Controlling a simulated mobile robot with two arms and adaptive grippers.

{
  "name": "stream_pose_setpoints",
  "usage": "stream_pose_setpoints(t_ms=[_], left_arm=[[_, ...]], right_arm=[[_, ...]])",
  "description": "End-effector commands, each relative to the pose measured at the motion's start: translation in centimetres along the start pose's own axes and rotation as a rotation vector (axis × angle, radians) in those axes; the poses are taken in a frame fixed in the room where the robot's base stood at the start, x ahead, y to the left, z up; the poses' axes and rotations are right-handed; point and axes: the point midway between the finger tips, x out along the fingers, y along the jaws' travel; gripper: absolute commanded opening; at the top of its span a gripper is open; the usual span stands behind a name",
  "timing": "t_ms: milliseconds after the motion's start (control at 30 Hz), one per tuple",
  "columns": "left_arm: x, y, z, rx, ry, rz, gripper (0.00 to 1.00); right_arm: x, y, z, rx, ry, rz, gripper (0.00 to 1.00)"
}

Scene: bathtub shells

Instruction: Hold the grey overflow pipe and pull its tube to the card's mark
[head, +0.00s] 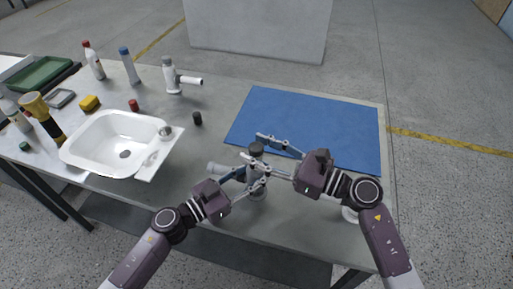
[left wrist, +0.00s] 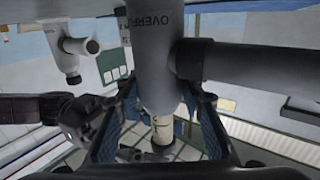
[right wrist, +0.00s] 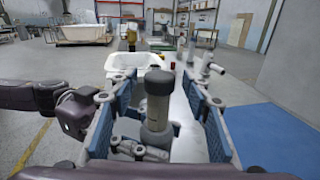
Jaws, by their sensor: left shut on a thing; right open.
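The grey overflow pipe (left wrist: 155,55), lettered "OVERF…", stands between the fingers of my left gripper (left wrist: 158,112), which is shut on it. A dark side branch (left wrist: 240,62) leaves the pipe. My right gripper (right wrist: 158,106) is open, with one finger on each side of the tube and gaps between. In the head view the cap (head: 256,149) shows between the right fingers. I cannot make out the card or its mark.
A blue mat (head: 310,115) lies behind the grippers. A white basin (head: 95,140) is on the left of the table, with a white pipe fitting (head: 172,78), bottles and a yellow-black torch (head: 38,108) around it. A white round piece (head: 349,214) is partly under my right arm.

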Motion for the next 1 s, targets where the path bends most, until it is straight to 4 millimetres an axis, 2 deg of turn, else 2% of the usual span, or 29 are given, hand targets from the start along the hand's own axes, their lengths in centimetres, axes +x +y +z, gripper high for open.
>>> stream_pose_setpoints(t_ms=[300, 500, 700, 1000], left_arm=[[0.0, 0.0, 0.1, -0.001, -0.002, -0.001, 0.07], [0.0, 0.0, 0.1, -0.001, -0.001, 0.0, 0.07], [0.0, 0.0, 0.1, -0.001, -0.001, 0.0, 0.07], [0.0, 0.0, 0.1, -0.001, -0.001, 0.0, 0.07]], right_arm=[[-6.4, 0.0, -0.2, 0.0, 0.006, -0.001, 0.44], [-9.8, 0.0, -0.1, 0.0, 0.003, -0.001, 0.44], [-11.2, 0.0, 0.0, -0.001, 0.0, -0.001, 0.44], [-11.3, 0.0, 0.1, -0.001, 0.0, 0.0, 0.44]])
